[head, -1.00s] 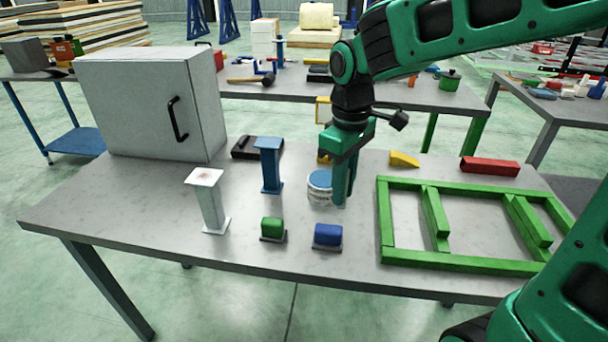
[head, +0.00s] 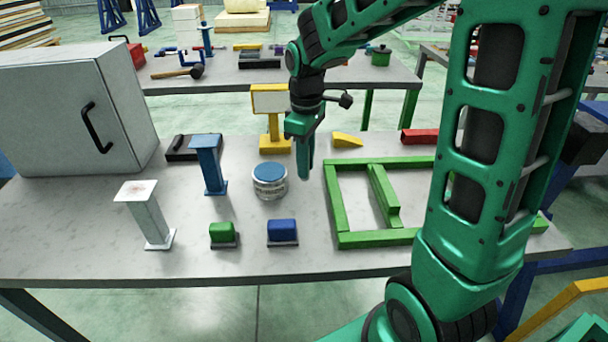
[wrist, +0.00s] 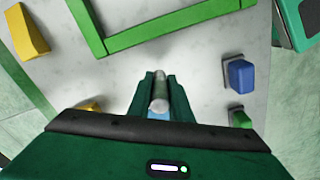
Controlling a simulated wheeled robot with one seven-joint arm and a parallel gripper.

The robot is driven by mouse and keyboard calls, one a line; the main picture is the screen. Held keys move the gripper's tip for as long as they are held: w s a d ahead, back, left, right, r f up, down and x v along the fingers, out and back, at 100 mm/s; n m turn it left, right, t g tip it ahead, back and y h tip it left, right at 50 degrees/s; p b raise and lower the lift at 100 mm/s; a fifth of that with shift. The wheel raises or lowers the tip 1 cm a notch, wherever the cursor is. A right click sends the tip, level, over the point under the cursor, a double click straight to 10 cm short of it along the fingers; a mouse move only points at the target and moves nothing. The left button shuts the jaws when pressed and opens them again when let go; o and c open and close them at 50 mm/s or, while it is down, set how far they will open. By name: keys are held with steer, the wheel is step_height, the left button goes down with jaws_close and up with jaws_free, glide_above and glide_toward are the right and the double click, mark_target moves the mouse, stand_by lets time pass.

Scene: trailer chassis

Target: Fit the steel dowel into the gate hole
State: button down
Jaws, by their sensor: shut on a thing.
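My gripper (head: 306,172) points down above the table, between the blue-topped round tin and the green frame. In the wrist view its fingers (wrist: 159,98) are shut on a grey steel dowel (wrist: 160,88), whose rounded end shows between them. In the head view I cannot make out the dowel. The green gate frame (head: 335,200) lies flat on the table right of my gripper, its right part hidden by my arm. Part of the frame shows at the top of the wrist view (wrist: 178,22). I cannot make out the gate hole in either view.
The tin (head: 269,182) stands just left of my gripper. A yellow stand (head: 274,135) and yellow wedge (head: 347,140) are behind. Green (head: 223,233) and blue (head: 282,231) blocks sit in front. Blue (head: 208,165) and white (head: 147,215) posts and a grey cabinet (head: 65,110) stand left.

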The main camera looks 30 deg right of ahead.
steer(key=shift+w+d+f, duration=0.2)
steer(key=shift+d+f, duration=0.1)
steer(key=shift+f, duration=1.95)
steer(key=c, duration=1.6)
jaws_free()
step_height(320, 180, up, 12)
steer(key=shift+r, duration=0.1)
